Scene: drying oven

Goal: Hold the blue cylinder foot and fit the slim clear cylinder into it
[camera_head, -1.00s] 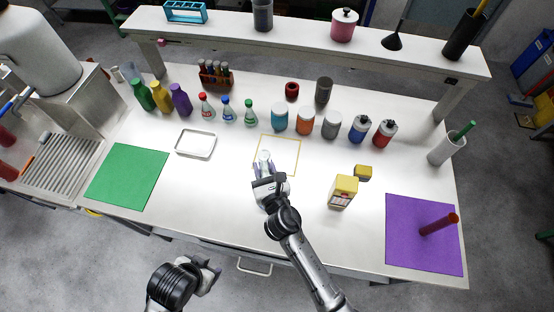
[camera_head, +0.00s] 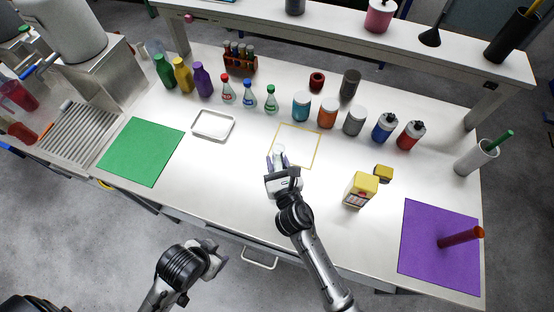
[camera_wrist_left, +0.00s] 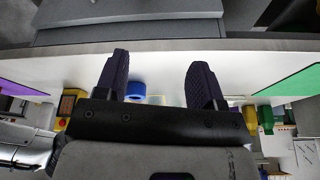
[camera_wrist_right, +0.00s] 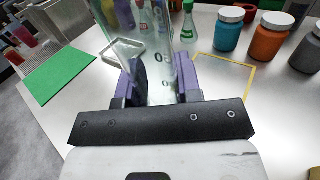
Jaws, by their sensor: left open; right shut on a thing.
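My right gripper (camera_head: 280,163) is shut on a clear cylinder (camera_head: 279,151) above the table, near the yellow outlined square. In the right wrist view the clear cylinder (camera_wrist_right: 150,52) stands between the fingers, with dark graduation marks; its top and bottom ends are out of view. My left gripper (camera_head: 210,262) is open and empty, in front of the table's front edge. In the left wrist view a round blue part (camera_wrist_left: 136,90), apparently the cylinder foot, shows beyond the open fingers (camera_wrist_left: 158,66), partly hidden by the gripper. I cannot make out the foot in the head view.
The yellow outline (camera_head: 313,155) is bare inside. A white tray (camera_head: 213,125), bottles and jars (camera_head: 327,113) stand behind. A yellow box (camera_head: 360,190) stands to the right. A green mat (camera_head: 141,152) lies left, and a purple mat (camera_head: 425,255) with a red-brown cylinder right.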

